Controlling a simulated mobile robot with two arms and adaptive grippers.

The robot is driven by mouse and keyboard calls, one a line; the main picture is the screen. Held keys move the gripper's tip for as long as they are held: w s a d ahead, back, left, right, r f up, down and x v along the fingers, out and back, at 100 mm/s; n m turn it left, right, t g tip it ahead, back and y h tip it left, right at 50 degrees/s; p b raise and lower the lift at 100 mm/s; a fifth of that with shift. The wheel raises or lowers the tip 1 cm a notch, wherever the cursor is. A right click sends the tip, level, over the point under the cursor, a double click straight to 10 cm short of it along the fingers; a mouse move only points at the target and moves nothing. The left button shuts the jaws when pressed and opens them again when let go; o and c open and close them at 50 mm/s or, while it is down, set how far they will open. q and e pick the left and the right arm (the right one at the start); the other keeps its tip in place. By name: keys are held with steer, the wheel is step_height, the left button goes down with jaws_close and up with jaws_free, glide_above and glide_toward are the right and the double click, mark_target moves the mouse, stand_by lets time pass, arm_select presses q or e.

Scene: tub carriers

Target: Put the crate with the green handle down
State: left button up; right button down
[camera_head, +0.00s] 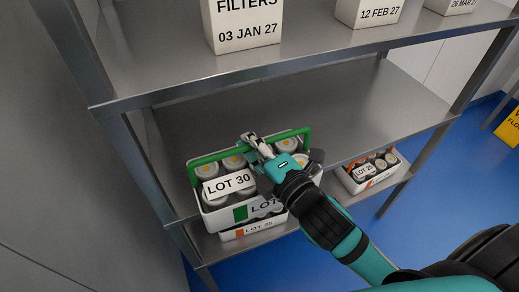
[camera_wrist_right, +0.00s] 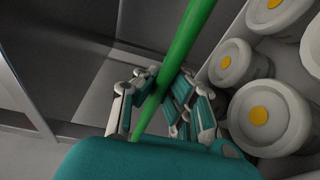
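The crate with the green handle (camera_head: 216,219) is white, holds several white tubs with yellow-dotted lids, and carries a LOT 30 card. It is at the front edge of the middle shelf in the head view; I cannot tell whether its base touches the shelf. Its green handle (camera_head: 206,159) stands up across the top. My right gripper (camera_head: 252,143) is shut on this handle. In the right wrist view, the fingers (camera_wrist_right: 160,90) lie on both sides of the green bar (camera_wrist_right: 184,42). My gripper and forearm hide part of the crate. My left gripper is not in view.
A crate with an orange mark (camera_head: 246,232) is below, on the lower shelf. Another small crate (camera_head: 371,184) stands right of it. The middle shelf (camera_head: 370,105) is bare to the right and behind. White boxes (camera_head: 240,45) stand on the upper shelf, overhead.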

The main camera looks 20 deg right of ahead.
mark_target(277, 149)
steer(key=w+d+f+p, duration=0.1)
steer(key=w+d+f, duration=0.1)
steer(key=w, duration=0.4)
steer(key=w+d+f+p, duration=0.2)
steer(key=w, duration=0.5)
steer(key=shift+w+f, duration=0.15)
steer(key=shift+f, duration=0.05)
steer(key=c, duration=1.9)
jaws_free()
steer(key=shift+f, duration=0.35)
steer(key=shift+c, duration=0.2)
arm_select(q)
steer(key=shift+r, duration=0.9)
arm_select(e)
steer(key=o, duration=0.5)
steer(key=shift+r, duration=0.1)
steer(key=shift+c, duration=0.2)
steer(key=b+v, duration=0.1)
steer(key=v, duration=1)
steer(key=shift+b, duration=0.4)
steer(key=shift+s+d, duration=0.15)
steer(key=shift+s, duration=0.45)
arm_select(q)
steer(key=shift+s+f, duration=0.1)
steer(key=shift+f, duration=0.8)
